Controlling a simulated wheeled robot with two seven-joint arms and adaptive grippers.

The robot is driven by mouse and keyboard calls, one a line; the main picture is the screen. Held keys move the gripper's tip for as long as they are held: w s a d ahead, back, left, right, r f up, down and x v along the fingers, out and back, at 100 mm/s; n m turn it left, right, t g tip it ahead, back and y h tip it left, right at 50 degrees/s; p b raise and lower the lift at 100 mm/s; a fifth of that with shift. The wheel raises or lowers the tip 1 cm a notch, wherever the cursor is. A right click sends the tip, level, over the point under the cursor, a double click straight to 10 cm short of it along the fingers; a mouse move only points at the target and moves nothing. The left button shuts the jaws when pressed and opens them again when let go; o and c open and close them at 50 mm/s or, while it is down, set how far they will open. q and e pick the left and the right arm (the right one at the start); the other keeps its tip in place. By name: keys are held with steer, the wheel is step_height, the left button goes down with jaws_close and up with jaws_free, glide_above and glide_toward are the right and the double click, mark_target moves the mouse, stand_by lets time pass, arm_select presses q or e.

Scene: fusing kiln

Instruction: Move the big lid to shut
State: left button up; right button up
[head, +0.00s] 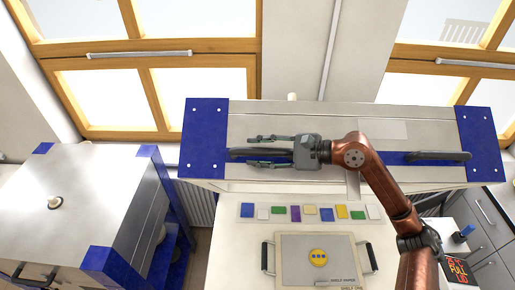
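The big lid (285,117) is a wide light-metal panel with blue ends, across the upper middle of the head view. It has two dark bar handles, the left one (238,154) and the right one (440,156). From this view I cannot tell how far the lid stands from shut. My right gripper (252,151) reaches in from the right over the lid. Its fingers are apart, one on each side of the left handle, with visible gaps. The gripper's palm hides the handle's right end. My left gripper is out of view.
A metal box with blue corners and a knob (55,202) stands at left. Below the lid, a pale table holds a row of coloured tiles (296,214) and a two-handled board with a yellow disc (318,257). Drawers (487,215) stand at right; windows are behind.

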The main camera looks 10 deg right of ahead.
steer(key=shift+c, duration=0.3)
jaws_close()
stand_by(0.5)
